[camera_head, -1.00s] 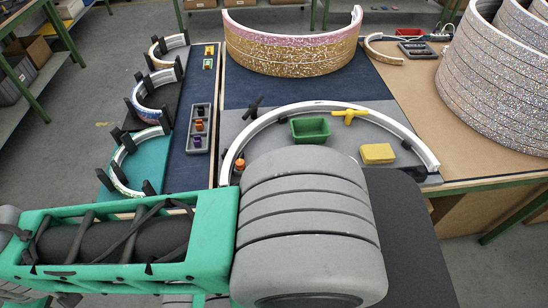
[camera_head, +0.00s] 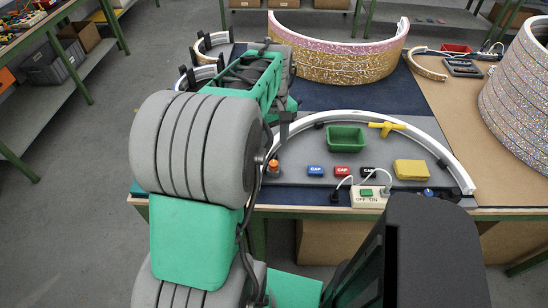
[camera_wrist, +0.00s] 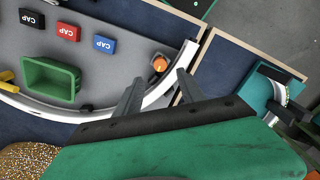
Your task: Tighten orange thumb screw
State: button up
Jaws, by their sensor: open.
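The orange thumb screw (camera_head: 273,167) stands at the near left end of the white arc (camera_head: 310,120) on the grey board. It also shows in the wrist view (camera_wrist: 160,64), just beyond my fingertips. My gripper (camera_wrist: 160,79) is open and empty; its two dark fingers point toward the screw with a gap between them. The fingers do not touch the screw. The head view shows my arm at the left, with the gripper end largely hidden behind its links.
Blue (camera_head: 315,171), red (camera_head: 343,172) and black (camera_head: 368,173) caps lie on the board. A green bin (camera_head: 346,138), a yellow handle (camera_head: 387,128), a yellow block (camera_head: 411,169) and an off/on switch box (camera_head: 368,196) are nearby. A glittered arc (camera_head: 335,60) stands behind.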

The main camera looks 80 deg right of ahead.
aim_at(274, 163)
notch_tip(274, 163, down, 8)
jog(key=shift+r, duration=0.15)
grip_shut()
dwell(0.6)
